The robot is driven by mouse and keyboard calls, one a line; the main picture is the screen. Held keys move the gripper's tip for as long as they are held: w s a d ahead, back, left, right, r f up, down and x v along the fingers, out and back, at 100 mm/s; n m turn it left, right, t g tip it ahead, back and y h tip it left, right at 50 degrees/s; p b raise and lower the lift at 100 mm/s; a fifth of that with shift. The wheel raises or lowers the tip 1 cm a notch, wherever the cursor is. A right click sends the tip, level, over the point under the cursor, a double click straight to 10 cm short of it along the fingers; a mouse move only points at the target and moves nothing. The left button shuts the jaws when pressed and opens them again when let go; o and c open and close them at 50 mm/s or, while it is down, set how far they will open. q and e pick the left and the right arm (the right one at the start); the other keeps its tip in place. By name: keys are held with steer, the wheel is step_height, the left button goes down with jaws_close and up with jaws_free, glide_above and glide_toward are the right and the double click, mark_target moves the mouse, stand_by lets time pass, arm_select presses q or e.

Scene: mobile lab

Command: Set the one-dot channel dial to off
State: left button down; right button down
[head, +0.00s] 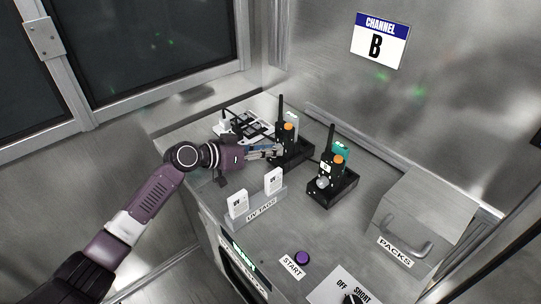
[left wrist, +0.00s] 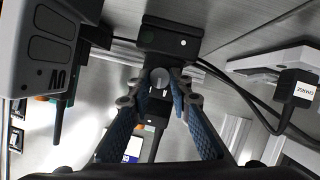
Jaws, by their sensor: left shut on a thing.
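Two black radios stand upright in black chargers on the metal counter. The left radio (head: 281,116) is partly behind my left gripper (head: 277,152). Its charger (left wrist: 172,38) shows a single white dot in the left wrist view, beside a round grey dial (left wrist: 160,77). My left gripper also shows there (left wrist: 159,98), its blue-padded fingers closed around the dial. The dial's pointer and setting cannot be read. The right radio (head: 329,160) stands in its own charger (head: 337,190), with a silver dial (head: 323,183) in plain view. My right gripper is not in view.
A UV TAGS rack (head: 262,206) with white tags stands close in front of my left gripper. A purple START button (head: 302,257), an OFF/SHORT switch panel (head: 338,287) and a PACKS bin (head: 424,215) lie to the right. A white device with black cables (head: 240,124) sits behind.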

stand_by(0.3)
arm_select(q)
steer(key=c, duration=1.7)
jaws_free()
steer(key=shift+c, duration=0.2)
steer(key=shift+a, duration=0.1)
steer(key=v, duration=1.2)
